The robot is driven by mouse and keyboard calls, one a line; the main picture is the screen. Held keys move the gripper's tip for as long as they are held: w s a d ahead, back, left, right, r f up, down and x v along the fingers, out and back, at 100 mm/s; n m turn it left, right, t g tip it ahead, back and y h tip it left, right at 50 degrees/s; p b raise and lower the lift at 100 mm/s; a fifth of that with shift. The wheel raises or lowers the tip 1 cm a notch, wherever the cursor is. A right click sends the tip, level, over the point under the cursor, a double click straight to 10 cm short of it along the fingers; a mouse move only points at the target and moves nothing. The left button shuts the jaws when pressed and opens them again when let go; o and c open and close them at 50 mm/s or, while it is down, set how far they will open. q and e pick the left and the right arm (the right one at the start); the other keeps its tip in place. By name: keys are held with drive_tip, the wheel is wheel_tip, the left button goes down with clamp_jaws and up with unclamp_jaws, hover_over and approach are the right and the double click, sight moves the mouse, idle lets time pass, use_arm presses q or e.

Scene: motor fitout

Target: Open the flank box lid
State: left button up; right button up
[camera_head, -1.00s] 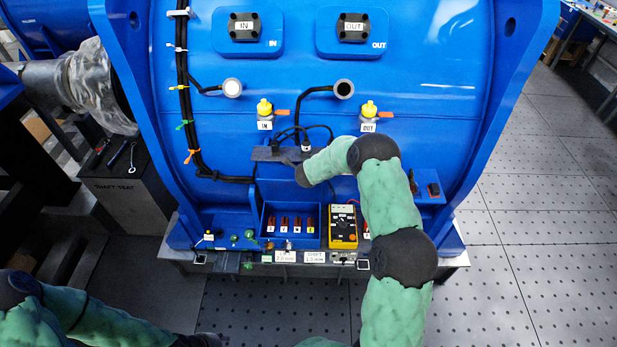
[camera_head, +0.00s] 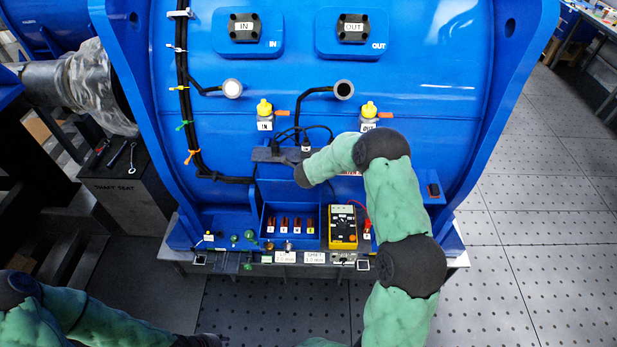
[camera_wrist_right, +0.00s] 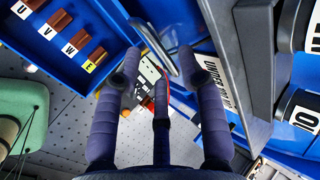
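A dark grey plate (camera_head: 268,155) stands out from the blue motor flank in the camera_head view; I cannot tell for sure that it is the flank box lid. In the right wrist view a dark grey panel (camera_wrist_right: 255,45) runs down the right side, beside a white lettered label (camera_wrist_right: 222,82). A shiny metal bar (camera_wrist_right: 160,50) lies just beyond my fingertips. My right gripper (camera_wrist_right: 147,85) is open, with its fingers apart and nothing visible held. In the camera_head view my right wrist hides it.
A blue tray (camera_head: 265,229) holds several brown terminals, lettered U, V, W, E in the wrist view. A yellow meter (camera_head: 343,240) stands to its right. Cables (camera_head: 302,131) hang above the plate. Open floor (camera_head: 540,230) lies on the right.

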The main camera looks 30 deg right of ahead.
drive_tip(key=v, duration=0.8)
idle(0.4)
drive_tip(key=s+a+f+n+g+y+b, duration=0.1)
drive_tip(key=s+a+f+n+b, duration=0.3)
drive_tip(key=f, duration=0.5)
drive_tip(key=s+a+f+n+y+b, duration=0.1)
drive_tip(key=s+a+f+n+b, duration=0.25)
drive_tip(key=f+b, duration=0.4)
drive_tip(key=s+a+f+n+g+y+b, duration=0.1)
drive_tip(key=s+a+f+n+y+b, duration=0.3)
drive_tip(key=f, duration=0.7)
drive_tip(key=s+a+f+n+g+y+b, duration=0.1)
drive_tip(key=s+a+f+n+g+b, duration=0.1)
drive_tip(key=s+a+f+n+b, duration=0.3)
drive_tip(key=s+a+f+n+g+y+b, duration=0.1)
drive_tip(key=s+a+f+n+b, duration=0.4)
drive_tip(key=s+f, duration=0.9)
drive_tip(key=a+g+b, duration=0.1)
drive_tip(key=a+b, duration=0.1)
drive_tip(key=a, duration=0.2)
drive_tip(key=shift+s+f+b, duration=0.2)
drive_tip(key=shift+f+b, duration=0.1)
drive_tip(key=shift+f, duration=0.1)
